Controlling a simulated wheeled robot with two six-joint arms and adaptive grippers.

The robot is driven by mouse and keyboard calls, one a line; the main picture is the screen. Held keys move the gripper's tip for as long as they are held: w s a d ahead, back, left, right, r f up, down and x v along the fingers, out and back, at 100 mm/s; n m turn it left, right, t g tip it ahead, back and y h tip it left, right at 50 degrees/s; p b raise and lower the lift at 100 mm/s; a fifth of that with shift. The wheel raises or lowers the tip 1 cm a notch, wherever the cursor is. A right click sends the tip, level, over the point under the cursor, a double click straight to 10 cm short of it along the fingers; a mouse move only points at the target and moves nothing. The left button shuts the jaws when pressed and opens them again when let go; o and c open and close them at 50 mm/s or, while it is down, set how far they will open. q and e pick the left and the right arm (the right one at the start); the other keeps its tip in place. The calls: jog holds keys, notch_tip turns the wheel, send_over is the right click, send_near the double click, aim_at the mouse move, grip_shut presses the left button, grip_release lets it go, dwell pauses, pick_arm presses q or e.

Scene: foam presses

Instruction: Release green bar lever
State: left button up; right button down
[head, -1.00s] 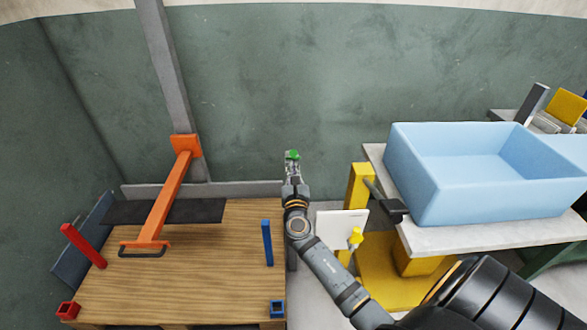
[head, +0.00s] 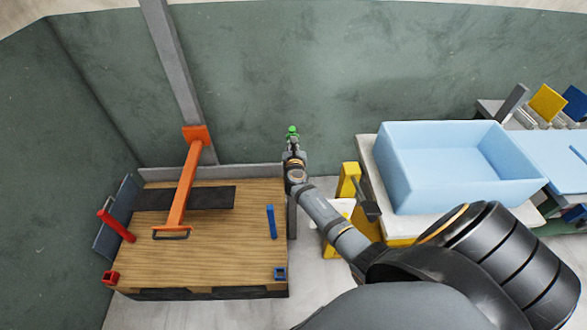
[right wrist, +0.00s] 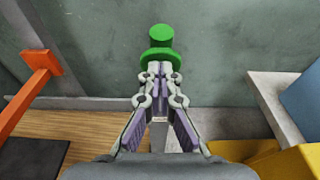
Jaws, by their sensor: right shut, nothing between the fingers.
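The green lever end (head: 292,131) shows as a small green knob just beyond the fingertips of my right gripper (head: 293,150) in the head view. In the right wrist view the green knob (right wrist: 160,57), with a round cap and a wider collar, stands right at the tips of my right gripper (right wrist: 160,75). The fingers are shut together with nothing between them. I cannot tell whether the tips touch the collar. The rest of the lever is hidden behind the gripper. My left gripper is not in view.
A wooden pallet (head: 215,265) with an orange lever arm (head: 184,185), red post (head: 116,226) and blue post (head: 270,222) lies left. A light blue bin (head: 400,186) stands on a table at right, near a yellow stand (head: 348,182). A green-grey wall is behind.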

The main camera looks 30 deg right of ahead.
aim_at(292, 133)
jog(key=shift+w+d+r+p, duration=0.15)
jog(key=shift+w+d+r, duration=0.3)
jog(key=shift+w, duration=0.25)
jog(key=shift+w+d+r+p, duration=0.15)
jog(key=shift+w+d+r, duration=0.3)
jog(key=shift+w, duration=0.25)
jog(key=shift+r, duration=0.2)
